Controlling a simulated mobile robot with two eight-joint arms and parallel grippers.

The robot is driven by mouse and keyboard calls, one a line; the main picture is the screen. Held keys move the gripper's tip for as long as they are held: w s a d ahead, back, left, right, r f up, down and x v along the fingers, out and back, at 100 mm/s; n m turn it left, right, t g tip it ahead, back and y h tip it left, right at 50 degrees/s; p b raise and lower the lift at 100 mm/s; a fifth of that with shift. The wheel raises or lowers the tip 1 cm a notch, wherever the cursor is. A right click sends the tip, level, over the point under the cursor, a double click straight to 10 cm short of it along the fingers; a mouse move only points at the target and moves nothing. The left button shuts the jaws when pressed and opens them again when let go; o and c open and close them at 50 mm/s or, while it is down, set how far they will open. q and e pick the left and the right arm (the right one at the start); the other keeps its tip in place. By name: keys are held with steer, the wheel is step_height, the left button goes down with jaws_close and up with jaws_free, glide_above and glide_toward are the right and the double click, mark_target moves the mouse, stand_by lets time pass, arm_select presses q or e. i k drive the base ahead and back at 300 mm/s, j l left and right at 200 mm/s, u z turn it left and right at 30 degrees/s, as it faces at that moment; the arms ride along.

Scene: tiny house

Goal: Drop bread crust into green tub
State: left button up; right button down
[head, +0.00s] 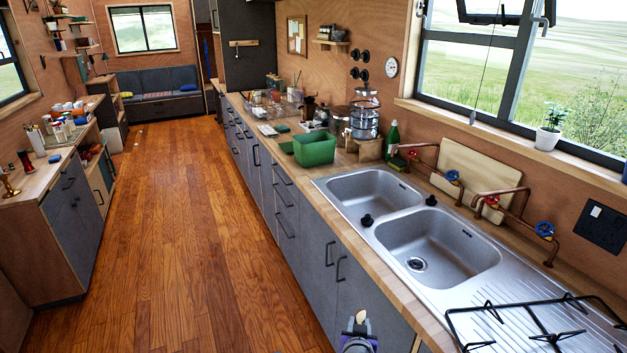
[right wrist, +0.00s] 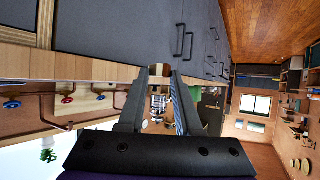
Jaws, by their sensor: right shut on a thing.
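The green tub (head: 314,152) stands on the wooden counter, just beyond the far end of the sink, with its open top facing up. My right gripper (head: 358,327) is low at the bottom edge of the head view, in front of the cabinet doors and well short of the tub. It is shut on a small piece of bread crust (right wrist: 160,70), brown at the edge and pale inside, held at the fingertips in the right wrist view. A pale bit of the crust also shows in the head view (head: 361,316). My left gripper is not in view.
The double steel sink (head: 425,240) lies between my right gripper and the tub, with copper taps (head: 453,176) along the wall. A green bottle (head: 392,138) and a glass water jar (head: 364,118) stand near the tub. The wooden floor (head: 190,230) to the left is clear.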

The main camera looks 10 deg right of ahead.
mark_target(321, 162)
steer(key=i+j, duration=0.3)
steer(key=i, duration=0.2)
steer(key=i+j, duration=0.25)
steer(key=i, duration=0.3)
steer(key=i+j, duration=0.3)
steer(key=i, duration=0.2)
steer(key=i+j+z, duration=0.1)
steer(key=i+j, duration=0.2)
steer(key=i, duration=0.25)
